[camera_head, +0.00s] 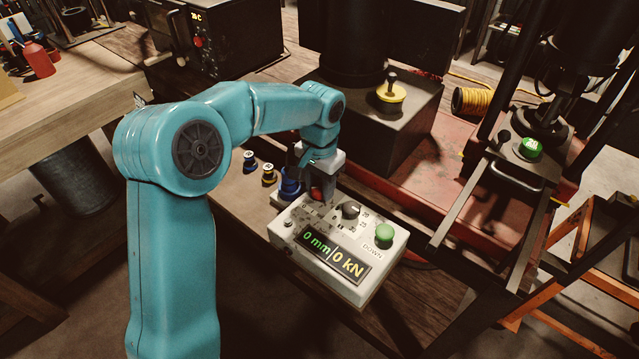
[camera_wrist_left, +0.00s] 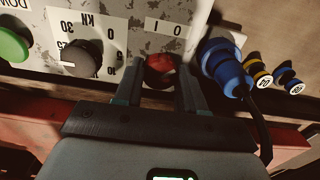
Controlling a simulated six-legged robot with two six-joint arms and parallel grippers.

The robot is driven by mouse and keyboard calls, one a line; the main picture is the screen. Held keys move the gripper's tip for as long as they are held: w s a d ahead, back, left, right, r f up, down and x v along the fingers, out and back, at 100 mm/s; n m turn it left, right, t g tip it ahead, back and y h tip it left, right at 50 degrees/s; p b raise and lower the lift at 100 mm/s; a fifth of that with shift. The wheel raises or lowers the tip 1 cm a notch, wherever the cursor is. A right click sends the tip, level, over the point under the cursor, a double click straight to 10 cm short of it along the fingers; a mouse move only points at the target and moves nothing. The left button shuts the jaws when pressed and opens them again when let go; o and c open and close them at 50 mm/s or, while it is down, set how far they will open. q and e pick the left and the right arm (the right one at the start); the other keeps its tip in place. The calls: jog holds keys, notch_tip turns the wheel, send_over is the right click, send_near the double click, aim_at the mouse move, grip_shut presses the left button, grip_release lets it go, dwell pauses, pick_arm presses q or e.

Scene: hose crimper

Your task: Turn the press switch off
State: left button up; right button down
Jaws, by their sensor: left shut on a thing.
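The control box (camera_head: 295,245) is white and worn, with a display (camera_head: 333,258) reading 0 mm and 0 kN. Its red press switch (camera_wrist_left: 160,70) sits beside a small O and I label in the left wrist view. In the head view only a bit of red (camera_head: 317,194) shows by the fingers. My left gripper (camera_wrist_left: 158,85) has one finger on each side of the red switch and is shut on it. Which mark the switch points to is hidden. My right gripper is not in view.
A black dial (camera_head: 351,210) and a green DOWN button (camera_head: 385,232) share the box top. A blue plug (camera_wrist_left: 222,65) with a dark cable is close beside my left fingers. Small numbered pieces (camera_head: 268,173) stand on the bench. The press (camera_head: 375,110) rises behind.

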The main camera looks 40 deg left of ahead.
aim_at(319, 188)
pick_arm(q)
jog(key=shift+w+r, duration=0.15)
jog(key=shift+r, duration=0.1)
jog(key=o, duration=1.1)
jog(key=shift+c, duration=0.2)
jog(key=shift+f, duration=0.1)
notch_tip(319, 188, up, 16)
jog(key=p, duration=0.1)
jog(key=shift+s, duration=0.25)
